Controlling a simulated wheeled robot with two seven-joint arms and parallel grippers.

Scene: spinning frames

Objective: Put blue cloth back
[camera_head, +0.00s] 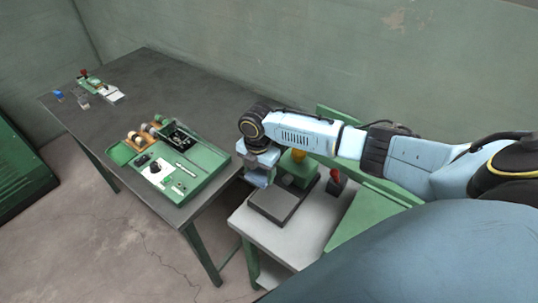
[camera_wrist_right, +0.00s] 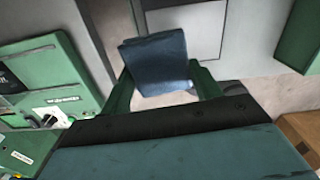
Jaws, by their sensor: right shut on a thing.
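The blue cloth (camera_wrist_right: 155,60) is a folded, squarish piece between the green fingers of my right gripper (camera_wrist_right: 163,86) in the right wrist view. The gripper is shut on it. In the head view my right gripper (camera_head: 259,176) points down at the gap between the dark table (camera_head: 130,85) and the pale stand (camera_head: 290,238), left of a flat grey plate (camera_head: 275,203) on the stand. The cloth is hard to tell from the light blue wrist there. My left gripper is not in view.
A green tray device (camera_head: 205,165) with controls and brown parts sits at the table's near end. A small green device (camera_head: 92,83) and a blue item (camera_head: 58,96) stand at the far end. The table's middle is clear.

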